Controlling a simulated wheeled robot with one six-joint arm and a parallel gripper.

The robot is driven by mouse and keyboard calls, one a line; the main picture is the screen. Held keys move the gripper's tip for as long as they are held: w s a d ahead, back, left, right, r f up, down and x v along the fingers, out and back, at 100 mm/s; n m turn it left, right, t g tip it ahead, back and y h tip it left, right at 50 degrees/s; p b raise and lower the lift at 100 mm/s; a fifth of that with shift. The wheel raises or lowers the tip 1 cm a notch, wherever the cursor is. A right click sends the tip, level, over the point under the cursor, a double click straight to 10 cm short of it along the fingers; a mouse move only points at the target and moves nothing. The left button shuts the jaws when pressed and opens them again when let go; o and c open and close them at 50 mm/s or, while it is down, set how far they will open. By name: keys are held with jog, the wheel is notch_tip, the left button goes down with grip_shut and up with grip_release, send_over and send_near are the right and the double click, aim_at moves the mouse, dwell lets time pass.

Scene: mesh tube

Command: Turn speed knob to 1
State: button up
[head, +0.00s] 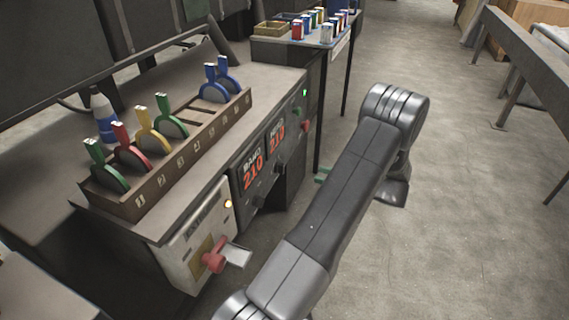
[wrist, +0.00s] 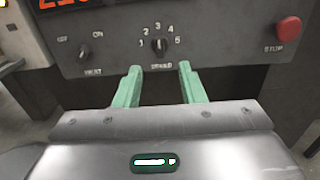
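The speed knob (wrist: 160,45) is a small dark dial on the grey control panel, with the numbers 1 to 5 in an arc around it. Its pointer looks roughly upright, near 3, but it is too small to be sure. My gripper (wrist: 160,76) has two green fingers, spread apart and empty. The fingertips are below the knob in the wrist view, one to each side, and do not appear to touch it.
An on/off knob (wrist: 84,51) is left of the speed knob and a red button (wrist: 289,30) is to the right. The head view shows coloured levers (head: 157,127), a red handle (head: 213,260) and a side table (head: 312,42) with small cans.

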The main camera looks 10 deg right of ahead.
aim_at(280, 168)
jog(key=b+x, duration=0.1)
jog(key=x, duration=1.2)
jog(key=shift+b, duration=0.35)
jog(key=c, duration=0.6)
